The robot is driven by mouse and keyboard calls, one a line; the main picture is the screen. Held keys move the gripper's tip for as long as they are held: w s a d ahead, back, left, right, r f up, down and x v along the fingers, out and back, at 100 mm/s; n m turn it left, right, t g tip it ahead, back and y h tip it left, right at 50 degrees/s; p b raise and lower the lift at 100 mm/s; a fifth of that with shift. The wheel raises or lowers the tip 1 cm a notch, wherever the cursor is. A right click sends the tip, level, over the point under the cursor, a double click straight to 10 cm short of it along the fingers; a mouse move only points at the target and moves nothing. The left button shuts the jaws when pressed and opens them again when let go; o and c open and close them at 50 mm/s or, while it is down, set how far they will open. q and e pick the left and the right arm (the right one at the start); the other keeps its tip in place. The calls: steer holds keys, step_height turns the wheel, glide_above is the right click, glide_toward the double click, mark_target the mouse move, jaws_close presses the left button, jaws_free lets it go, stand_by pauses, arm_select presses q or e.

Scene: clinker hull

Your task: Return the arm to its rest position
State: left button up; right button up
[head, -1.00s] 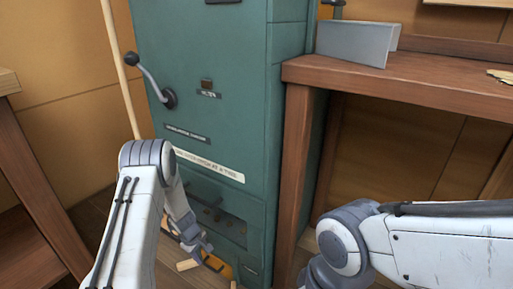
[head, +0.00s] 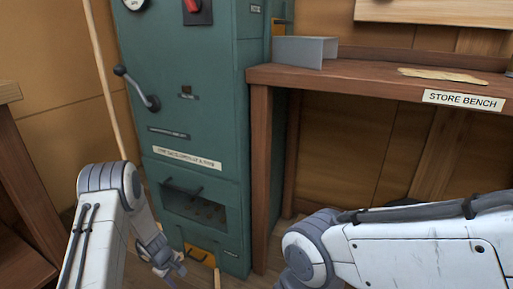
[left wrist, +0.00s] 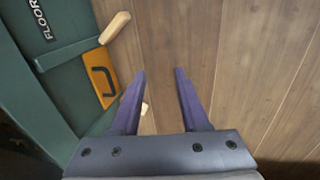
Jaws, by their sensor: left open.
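My left gripper (head: 170,268) hangs low at the end of my left arm, in front of the foot of the green cabinet (head: 200,100). In the left wrist view the left gripper (left wrist: 160,75) points down at the wooden floor, its two fingers apart with nothing between them. My right arm (head: 400,250) comes in from the right in the head view. Its gripper is out of view.
The cabinet has a lever (head: 138,88) and an orange part (left wrist: 101,75) at its base. A light wooden piece (left wrist: 115,27) lies beside it. The store bench (head: 380,85) stands at right, bearing a grey metal angle (head: 304,52). Floor is clear right of the fingers.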

arm_select(q)
steer(key=s+d+r+m+g+h+p, duration=0.1)
steer(key=s+d+r+m+p, duration=0.3)
steer(key=d+r, duration=0.85)
steer(key=s+d+r+m+h+p, duration=0.1)
steer(key=s+d+r+m+p, duration=0.4)
steer(key=r, duration=1.1)
steer(key=s+d+r+m+g+y+p, duration=0.1)
steer(key=s+d+r+m, duration=0.1)
steer(key=s+r+m, duration=0.7)
steer(key=s+d+r+m+y+p, duration=0.1)
steer(key=s+d+r+m+p, duration=0.15)
steer(key=s+r, duration=0.7)
steer(key=s+r+p, duration=0.3)
steer(key=r+p, duration=3)
steer(key=p, duration=0.4)
steer(key=shift+r, duration=0.35)
steer(key=shift+d, duration=0.1)
